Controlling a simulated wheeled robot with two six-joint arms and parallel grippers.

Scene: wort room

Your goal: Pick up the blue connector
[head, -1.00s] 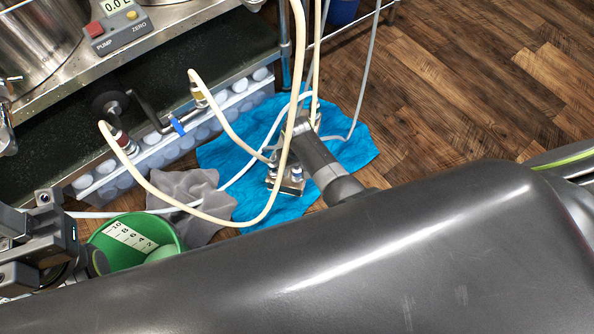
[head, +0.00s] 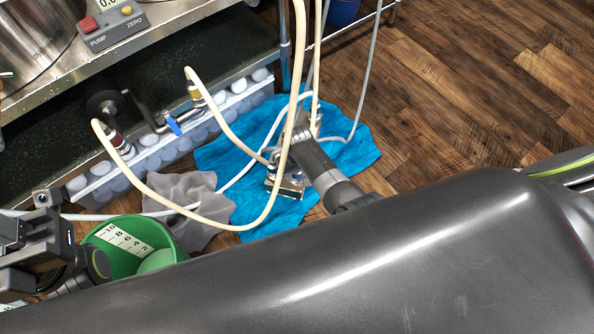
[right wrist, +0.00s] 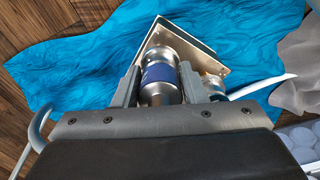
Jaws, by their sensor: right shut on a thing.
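The blue connector (right wrist: 158,74), a metal cylinder with a blue band, shows in the right wrist view against a metal plate (right wrist: 163,36). My right gripper (right wrist: 160,88) is shut on it, one finger on each side. Its lower end is hidden by the gripper body. In the head view my right arm reaches down to the metal plate (head: 289,187) on the floor, and the grip itself is too small to make out. My left gripper (head: 45,258) is partly in view at the lower left; its jaws are unclear.
A blue cloth (head: 350,150) lies under the plate, beside a grey cloth (head: 185,193). A green bucket (head: 175,238) stands at the lower left. Wooden floor (head: 480,90) is clear at right.

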